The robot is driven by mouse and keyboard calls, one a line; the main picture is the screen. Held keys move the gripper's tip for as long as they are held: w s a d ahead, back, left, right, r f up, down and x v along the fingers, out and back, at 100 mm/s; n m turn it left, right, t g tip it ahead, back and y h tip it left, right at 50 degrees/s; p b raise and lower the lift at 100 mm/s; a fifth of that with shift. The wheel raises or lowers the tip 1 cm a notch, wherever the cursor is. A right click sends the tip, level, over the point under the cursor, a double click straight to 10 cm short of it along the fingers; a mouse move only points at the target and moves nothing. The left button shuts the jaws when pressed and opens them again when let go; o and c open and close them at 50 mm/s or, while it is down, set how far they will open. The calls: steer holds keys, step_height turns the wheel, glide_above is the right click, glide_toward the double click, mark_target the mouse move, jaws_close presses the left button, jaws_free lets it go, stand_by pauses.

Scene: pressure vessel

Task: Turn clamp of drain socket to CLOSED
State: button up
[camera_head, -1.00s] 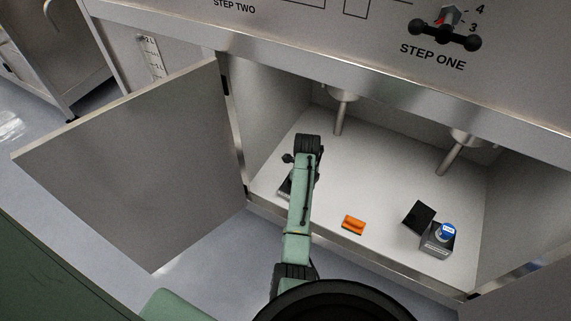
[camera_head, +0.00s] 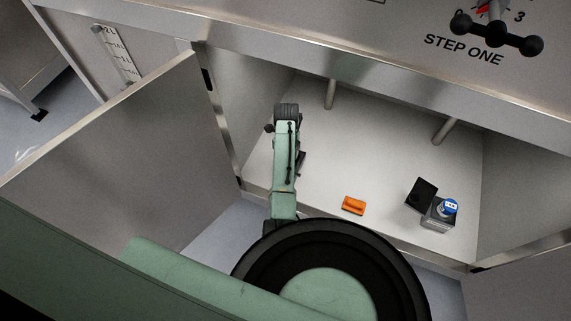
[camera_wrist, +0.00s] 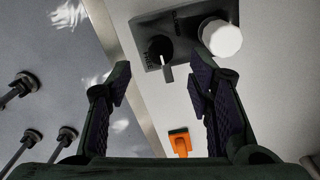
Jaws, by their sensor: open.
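In the wrist view my gripper (camera_wrist: 162,85) is open and empty, with its two dark ridged fingers apart. Beyond the fingers, near the top, is a dark block (camera_wrist: 180,24) with a black round part (camera_wrist: 158,48) carrying a short grey lever (camera_wrist: 167,73). A white cylinder (camera_wrist: 221,38) stands at its right end. The lever is apart from both fingers. In the head view my arm reaches into the open cabinet and hides most of the gripper.
An orange block (camera_head: 353,205) lies on the cabinet floor (camera_head: 390,165). A black box (camera_head: 421,194) and a blue-topped container (camera_head: 440,216) stand to its right. Metal pipes (camera_head: 330,92) hang from above. The open door (camera_head: 110,150) is on the left, the step-one panel above.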

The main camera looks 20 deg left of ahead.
step_height(320, 180, down, 6)
steer(key=shift+f, duration=0.1)
stand_by(0.4)
jaws_close()
stand_by(0.4)
